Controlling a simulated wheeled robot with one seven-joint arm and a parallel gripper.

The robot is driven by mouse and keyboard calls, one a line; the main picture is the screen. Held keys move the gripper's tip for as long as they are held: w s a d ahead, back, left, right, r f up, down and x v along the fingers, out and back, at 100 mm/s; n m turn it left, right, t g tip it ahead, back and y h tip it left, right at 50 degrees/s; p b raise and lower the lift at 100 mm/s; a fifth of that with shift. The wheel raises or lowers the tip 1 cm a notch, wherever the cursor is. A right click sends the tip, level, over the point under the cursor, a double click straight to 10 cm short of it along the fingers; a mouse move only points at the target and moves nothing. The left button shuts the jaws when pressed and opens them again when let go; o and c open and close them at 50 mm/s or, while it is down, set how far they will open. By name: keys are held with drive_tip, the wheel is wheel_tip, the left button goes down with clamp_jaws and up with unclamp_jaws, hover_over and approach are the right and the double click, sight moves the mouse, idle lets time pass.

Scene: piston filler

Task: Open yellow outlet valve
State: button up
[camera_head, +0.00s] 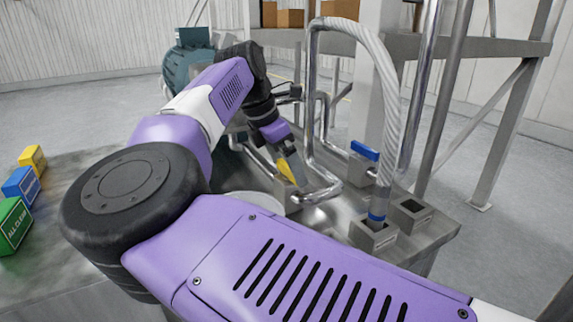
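The yellow outlet valve handle (286,172) shows as a small yellow piece at the pipe end on the metal machine top, near the middle of the camera_head view. My gripper (294,167) points down right at the handle, with a grey finger beside or over its right side. The arm comes in from the upper left and hides part of the valve. Whether the fingers touch or grip the handle is too small to tell. The valve's grey body block (289,200) sits just below.
A blue valve handle (364,150) stands to the right on its own block. A braided hose (388,100) and shiny bent pipes (312,80) rise close by my gripper. Green (14,226), blue (21,185) and yellow (32,158) blocks sit at left. A shelf frame (505,130) stands behind.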

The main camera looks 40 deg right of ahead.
drive_tip(key=v, duration=0.7)
drive_tip(key=shift+a+r+b, duration=0.2)
drive_tip(key=shift+r+b, duration=0.15)
drive_tip(key=shift+b, duration=0.1)
drive_tip(key=shift+w, duration=0.1)
